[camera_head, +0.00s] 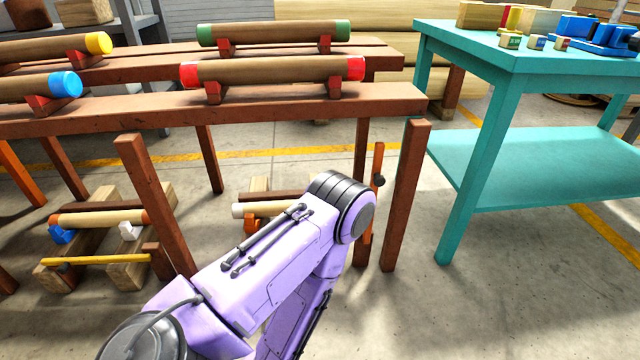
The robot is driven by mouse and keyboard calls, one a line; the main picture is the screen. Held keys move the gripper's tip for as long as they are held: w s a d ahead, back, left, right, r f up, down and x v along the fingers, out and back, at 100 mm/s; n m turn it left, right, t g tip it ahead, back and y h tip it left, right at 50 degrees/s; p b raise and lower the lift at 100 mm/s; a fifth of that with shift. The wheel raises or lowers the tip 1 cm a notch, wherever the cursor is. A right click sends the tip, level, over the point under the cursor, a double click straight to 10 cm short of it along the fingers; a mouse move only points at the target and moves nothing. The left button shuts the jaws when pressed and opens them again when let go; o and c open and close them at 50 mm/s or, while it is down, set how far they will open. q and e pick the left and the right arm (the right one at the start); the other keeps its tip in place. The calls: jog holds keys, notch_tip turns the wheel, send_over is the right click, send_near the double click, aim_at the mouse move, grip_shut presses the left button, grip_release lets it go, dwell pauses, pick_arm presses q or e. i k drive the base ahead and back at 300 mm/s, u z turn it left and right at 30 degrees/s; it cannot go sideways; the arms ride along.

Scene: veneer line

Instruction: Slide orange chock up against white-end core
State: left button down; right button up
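A core with a white end (238,211) lies low beneath the brown bench, and my purple arm hides its right part. An orange piece (251,225), which looks like a chock, is just under that core near its white end. The arm covers part of it, so I cannot tell whether it touches the core. My purple arm crosses the lower middle of the head view, with its bent joint in front of the bench. Neither gripper shows.
The brown bench (390,98) carries cores with red, green, blue and yellow ends on red supports. A teal table (497,57) stands at right. Floor at lower right is clear.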

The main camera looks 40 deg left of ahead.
aim_at(251, 225)
jog(key=z, duration=0.35)
jog(key=k, duration=0.95)
jog(key=u, duration=1.45)
jog(key=i, duration=0.5)
jog(key=u, duration=0.05)
